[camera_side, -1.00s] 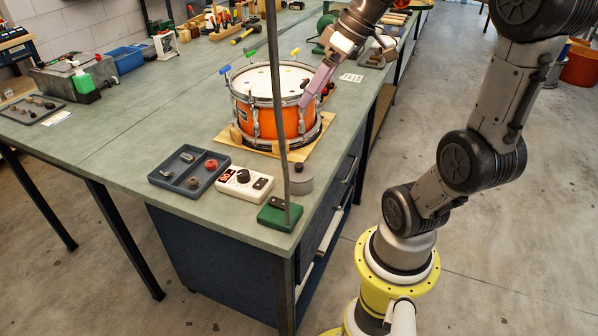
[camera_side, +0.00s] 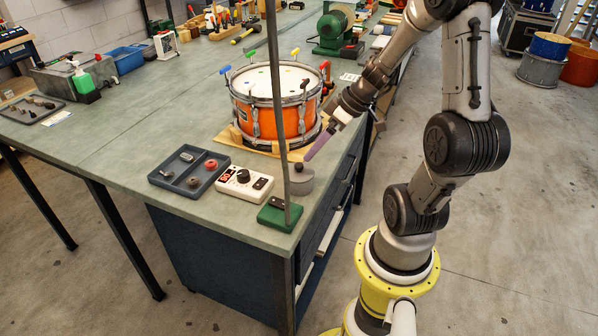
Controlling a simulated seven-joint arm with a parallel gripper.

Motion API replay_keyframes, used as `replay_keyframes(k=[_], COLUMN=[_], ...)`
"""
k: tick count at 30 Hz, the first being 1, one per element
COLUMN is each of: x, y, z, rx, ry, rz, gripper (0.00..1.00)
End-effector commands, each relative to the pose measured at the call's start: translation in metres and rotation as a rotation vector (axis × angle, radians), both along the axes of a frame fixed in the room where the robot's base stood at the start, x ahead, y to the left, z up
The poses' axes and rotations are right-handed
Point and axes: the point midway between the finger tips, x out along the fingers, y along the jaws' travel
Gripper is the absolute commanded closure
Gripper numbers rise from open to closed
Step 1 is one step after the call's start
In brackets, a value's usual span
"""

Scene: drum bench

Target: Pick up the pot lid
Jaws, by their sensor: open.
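A squat grey round piece with a small dark knob on top, the only thing here that looks like the pot lid (camera_side: 301,184), sits on the bench near its right edge, in front of the drum. My gripper (camera_side: 310,157) has purple fingers that slant down to the left. Their tips are just above and to the right of the knob in the picture. I cannot tell whether they touch it. The fingers overlap in this view, so the gap between them is hidden. My gripper is open, and nothing shows held in it.
An orange drum (camera_side: 267,118) stands on a wooden board (camera_side: 240,145) behind the lid. A thin upright pole crosses the view beside the lid.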

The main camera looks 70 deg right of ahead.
Motion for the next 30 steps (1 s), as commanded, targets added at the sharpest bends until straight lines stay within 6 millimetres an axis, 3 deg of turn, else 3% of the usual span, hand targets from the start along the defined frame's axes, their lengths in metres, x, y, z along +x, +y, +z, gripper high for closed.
replay_keyframes(k=[12, 22, 30], x=[0.029, 0.031, 0.031], y=[0.009, 0.010, 0.009], z=[-0.047, -0.051, -0.051], rx=[0.002, -0.001, -0.001], ry=[0.002, 0.001, 0.001], rz=[0.001, 0.000, 0.000], gripper=[0.00, 0.00, 0.49])
